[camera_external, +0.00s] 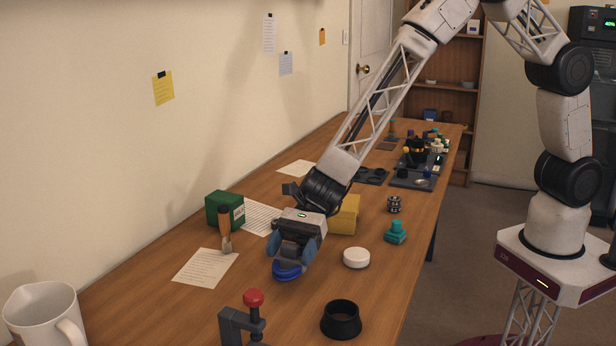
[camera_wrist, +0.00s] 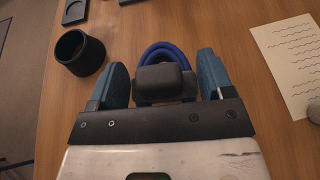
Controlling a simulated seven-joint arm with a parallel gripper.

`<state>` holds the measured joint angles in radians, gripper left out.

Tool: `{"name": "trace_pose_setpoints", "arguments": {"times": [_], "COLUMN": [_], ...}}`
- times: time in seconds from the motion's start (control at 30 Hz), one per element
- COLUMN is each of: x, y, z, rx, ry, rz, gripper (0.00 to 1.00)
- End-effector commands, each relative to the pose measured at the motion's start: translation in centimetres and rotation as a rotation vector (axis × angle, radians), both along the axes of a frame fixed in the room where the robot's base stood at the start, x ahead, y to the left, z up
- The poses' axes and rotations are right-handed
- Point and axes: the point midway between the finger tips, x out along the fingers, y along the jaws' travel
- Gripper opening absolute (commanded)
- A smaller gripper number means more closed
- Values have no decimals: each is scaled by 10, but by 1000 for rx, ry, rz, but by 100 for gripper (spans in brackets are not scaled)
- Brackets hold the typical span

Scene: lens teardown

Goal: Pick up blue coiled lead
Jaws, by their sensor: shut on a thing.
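The blue coiled lead (camera_external: 287,271) is at the fingertips of my gripper (camera_external: 294,256), low over the wooden table in the external view. I cannot tell whether it touches the table. In the wrist view the lead's blue loops (camera_wrist: 168,50) show between the two blue-grey fingers of my gripper (camera_wrist: 163,76). A dark block at the gripper's middle hides part of the lead. My gripper is shut on the lead, with its fingers some way apart.
A black ring (camera_external: 341,320), white round puck (camera_external: 356,258) and red-knobbed clamp (camera_external: 253,300) stand nearby. A green box (camera_external: 224,210), brush (camera_external: 225,232) and paper (camera_external: 206,268) lie left. A yellow block (camera_external: 345,215) and teal part (camera_external: 395,233) are behind. A mug (camera_external: 40,312) is front left.

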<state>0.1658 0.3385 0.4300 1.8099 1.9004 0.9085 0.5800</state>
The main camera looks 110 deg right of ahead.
Motion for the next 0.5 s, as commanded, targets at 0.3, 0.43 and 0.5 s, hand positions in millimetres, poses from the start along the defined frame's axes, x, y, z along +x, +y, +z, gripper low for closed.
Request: {"name": "trace_pose_setpoints", "arguments": {"times": [0.3, 0.43, 0.5], "x": [-53, -75, -86], "y": [1, 1, 1], "z": [7, 9, 10], "rx": [0, 0, 0], "ry": [-1, -1, -2], "rz": [0, 0, -1], "gripper": [47, 47, 47]}}
